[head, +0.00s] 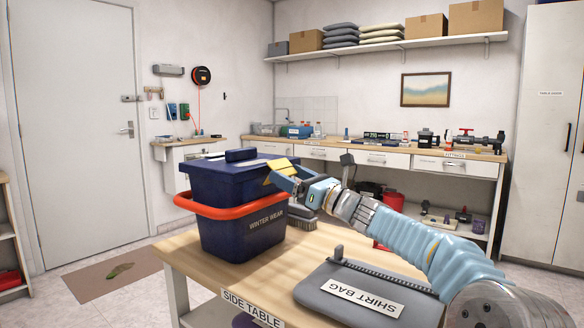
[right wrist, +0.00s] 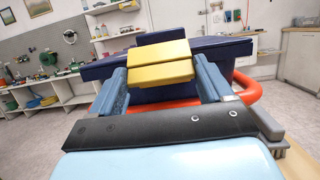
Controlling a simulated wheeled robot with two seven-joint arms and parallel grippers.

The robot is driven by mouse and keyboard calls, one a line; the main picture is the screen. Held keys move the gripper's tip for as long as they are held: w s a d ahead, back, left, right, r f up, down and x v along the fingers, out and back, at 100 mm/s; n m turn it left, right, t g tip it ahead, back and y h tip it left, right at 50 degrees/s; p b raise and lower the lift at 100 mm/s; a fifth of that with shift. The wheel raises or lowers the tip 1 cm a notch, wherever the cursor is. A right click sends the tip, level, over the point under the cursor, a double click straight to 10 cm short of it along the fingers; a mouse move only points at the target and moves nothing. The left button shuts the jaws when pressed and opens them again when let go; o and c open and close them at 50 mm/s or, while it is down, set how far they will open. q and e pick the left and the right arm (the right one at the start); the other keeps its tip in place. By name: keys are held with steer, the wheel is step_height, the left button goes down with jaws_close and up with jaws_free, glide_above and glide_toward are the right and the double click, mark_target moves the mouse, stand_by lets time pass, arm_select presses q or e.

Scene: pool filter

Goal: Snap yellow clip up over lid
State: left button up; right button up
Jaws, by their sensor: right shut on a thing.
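A dark blue bin (head: 225,232) labelled WINTER WEAR stands upright on the side table, with a dark blue lid (head: 222,170) on it. The yellow clip (head: 279,164) is at the lid's right edge, near the top surface. In the right wrist view the yellow clip (right wrist: 160,64) spans between my two fingers, in front of the lid's rim (right wrist: 222,47). My right gripper (head: 280,175) is shut on the clip. I cannot tell whether the clip is latched over the lid. My left gripper is not in view.
An orange handle (head: 236,212) wraps around the bin. A grey shirt bag (head: 330,292) lies on the wooden side table (head: 205,275), and a brush (head: 302,218) is beside the bin. A workbench (head: 340,152) with fittings stands behind. The table's front left is clear.

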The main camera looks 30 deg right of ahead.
mark_target(280, 164)
steer(key=r+g+p, duration=0.1)
steer(key=p, duration=0.1)
steer(key=r+g+p, duration=0.1)
steer(key=p, duration=0.1)
steer(key=shift+w+a+h+p, duration=0.15)
steer(key=shift+w+h+p, duration=0.1)
steer(key=shift+h+p, duration=0.1)
steer(key=shift+w+g, duration=0.1)
steer(key=shift+g, duration=0.4)
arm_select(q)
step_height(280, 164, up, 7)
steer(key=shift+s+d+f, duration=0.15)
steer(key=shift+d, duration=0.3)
arm_select(e)
steer(key=shift+w+a+r+g+h, duration=0.1)
steer(key=shift+w+r+g+h, duration=0.25)
steer(key=shift+g, duration=0.3)
steer(key=shift+w+a+g+h, duration=0.1)
steer(key=shift+w+g+h, duration=0.1)
steer(key=shift+g+h, duration=0.35)
steer(key=shift+w+a+r+g+h, duration=0.1)
steer(key=shift+w+r+g+h, duration=0.15)
steer(key=shift+g, duration=0.55)
steer(key=o, duration=1)
steer(key=shift+c, duration=0.2)
steer(key=v, duration=1.3)
steer(key=shift+s+r, duration=0.2)
steer(key=shift+s, duration=0.05)
